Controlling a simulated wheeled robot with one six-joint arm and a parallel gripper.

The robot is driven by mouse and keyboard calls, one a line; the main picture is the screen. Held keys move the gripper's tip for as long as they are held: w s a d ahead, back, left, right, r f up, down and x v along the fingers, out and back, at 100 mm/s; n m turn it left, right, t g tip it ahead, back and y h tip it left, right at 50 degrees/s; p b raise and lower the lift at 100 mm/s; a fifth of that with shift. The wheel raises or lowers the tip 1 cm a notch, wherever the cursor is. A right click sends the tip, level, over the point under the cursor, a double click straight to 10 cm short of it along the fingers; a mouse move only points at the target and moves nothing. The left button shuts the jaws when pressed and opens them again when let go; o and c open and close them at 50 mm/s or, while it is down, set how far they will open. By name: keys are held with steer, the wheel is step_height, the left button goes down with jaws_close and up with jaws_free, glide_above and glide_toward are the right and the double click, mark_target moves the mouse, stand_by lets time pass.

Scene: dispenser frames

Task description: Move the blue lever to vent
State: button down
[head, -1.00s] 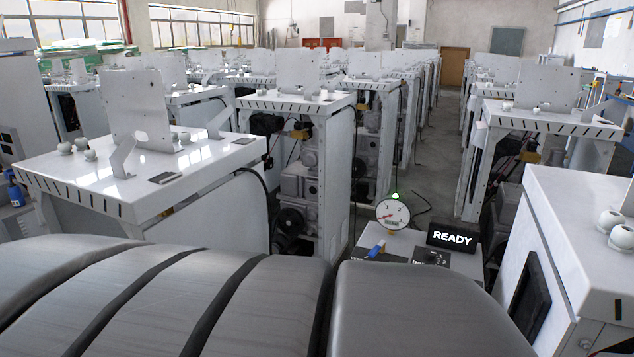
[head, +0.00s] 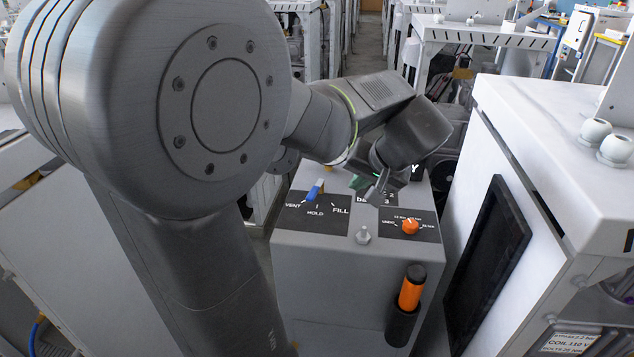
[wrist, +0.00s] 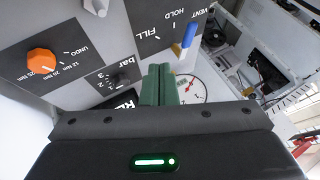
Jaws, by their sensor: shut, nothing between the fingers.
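The blue lever (head: 315,190) sits on a dark panel (head: 298,222) marked VENT at left, HOLD in the middle and FILL at right, on a grey box (head: 320,270). In the wrist view the blue lever (wrist: 189,35) shows at upper right, beside the VENT lettering; I cannot tell exactly which mark it points to. My gripper (head: 374,190) is over the box, to the right of the lever and apart from it. Its green fingers (wrist: 160,85) are together with nothing between them.
An orange knob (head: 410,226) and a small grey toggle (head: 363,235) are on the box top. An orange-and-black handle (head: 411,288) stands in a holder on its front. A round gauge (wrist: 193,88) is partly hidden behind my fingers. A white cabinet (head: 545,170) stands close at right.

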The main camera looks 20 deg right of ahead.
mark_target(309, 196)
steer(key=x, duration=0.9)
steer(key=shift+w+a+f+b, duration=0.1)
steer(key=shift+f+b, duration=0.15)
steer(key=shift+b, duration=0.1)
steer(key=shift+w+a, duration=1.05)
steer(key=shift+a, duration=0.1)
steer(key=shift+w+a, duration=0.3)
steer(key=shift+w, duration=0.05)
steer(key=shift+w+a+m+p, duration=0.1)
steer(key=shift+a+m+p, duration=0.2)
steer(key=shift+m+p, duration=0.15)
steer(key=shift+w+a+r+m+h+p, duration=0.1)
steer(key=shift+w+a+m+h+p, duration=0.1)
steer(key=shift+a+m+h+p, duration=0.3)
steer(key=shift+w+a+m+h+p, duration=0.2)
steer(key=shift+a+m+h+p, duration=0.15)
steer(key=shift+m+h, duration=0.2)
steer(key=shift+w+a, duration=0.55)
steer(key=shift+d, duration=0.1)
